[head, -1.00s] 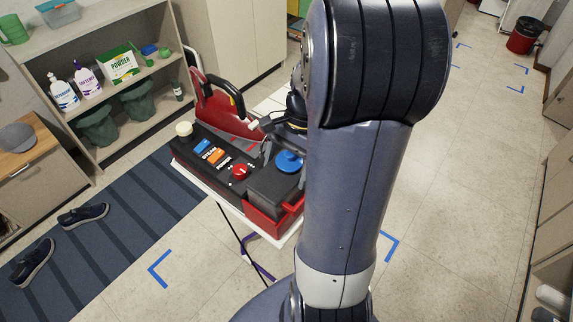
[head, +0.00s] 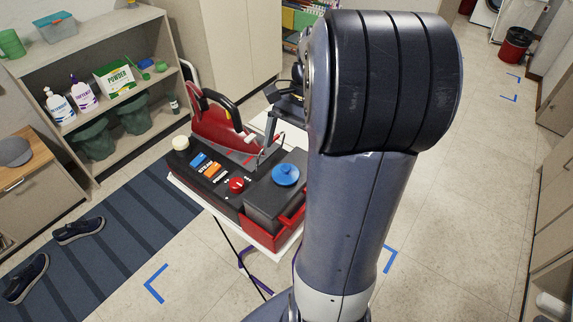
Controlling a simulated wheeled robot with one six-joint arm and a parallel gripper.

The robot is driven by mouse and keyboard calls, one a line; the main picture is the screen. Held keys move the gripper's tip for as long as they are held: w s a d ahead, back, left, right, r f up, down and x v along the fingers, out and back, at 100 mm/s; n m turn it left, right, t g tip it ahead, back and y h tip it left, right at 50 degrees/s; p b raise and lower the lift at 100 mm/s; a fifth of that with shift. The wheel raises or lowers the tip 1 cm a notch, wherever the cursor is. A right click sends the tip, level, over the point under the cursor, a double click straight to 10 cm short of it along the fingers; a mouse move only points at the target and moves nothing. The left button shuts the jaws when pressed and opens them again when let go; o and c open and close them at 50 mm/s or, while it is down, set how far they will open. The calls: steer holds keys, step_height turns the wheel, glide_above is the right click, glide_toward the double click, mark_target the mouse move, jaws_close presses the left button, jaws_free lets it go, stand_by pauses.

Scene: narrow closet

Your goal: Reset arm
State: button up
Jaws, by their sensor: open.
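My arm (head: 365,190) rises through the middle of the head view, with its large dark elbow joint at the top. My gripper (head: 274,115) shows only in part, left of the arm, above the back right of the red and black machine (head: 215,165). It is open, and I see nothing held in it. The arm hides part of the wrist.
The machine stands on a white-topped stand, with a blue knob (head: 286,174) and a red knob (head: 237,185) on top. A shelf (head: 100,118) with bottles is at left. Shoes lie on a striped mat (head: 130,225). The floor at right is clear, with a red bin (head: 515,45) beyond.

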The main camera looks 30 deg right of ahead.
mark_target(285, 171)
steer(key=shift+v, duration=1)
steer(key=x, duration=1)
steer(key=shift+a+f, duration=0.1)
steer(key=shift+f, duration=0.3)
steer(key=shift+r, duration=0.45)
steer(key=shift+f, duration=0.1)
